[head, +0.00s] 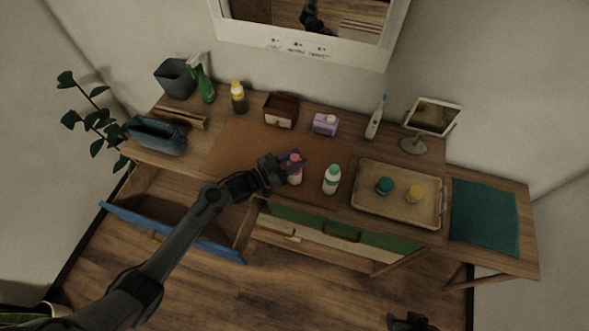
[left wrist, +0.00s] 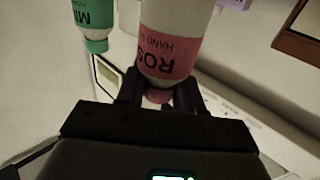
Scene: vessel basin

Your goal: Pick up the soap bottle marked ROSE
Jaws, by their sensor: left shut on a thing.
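The soap bottle marked ROSE (head: 296,177) is white with a pink label and pink cap. In the left wrist view its label (left wrist: 167,53) shows "ROS" and "HAND", with the rest cut off. My left gripper (head: 291,162) is shut on the pink top of this bottle. I cannot tell whether the bottle's base touches the mat. A second white bottle (head: 332,181) with a green cap stands apart to its right; its green label (left wrist: 93,14) reads "MI". My right gripper (head: 410,322) shows only partly at the bottom edge; its fingers are unclear.
A brown mat (head: 233,150) lies under the bottles. A tray (head: 366,204) with two small jars is to the right, beside a teal cloth (head: 485,217). A brown box (head: 281,110), purple carton (head: 325,124) and toothbrush (head: 375,120) stand behind. A blue-fronted drawer (head: 170,232) is open.

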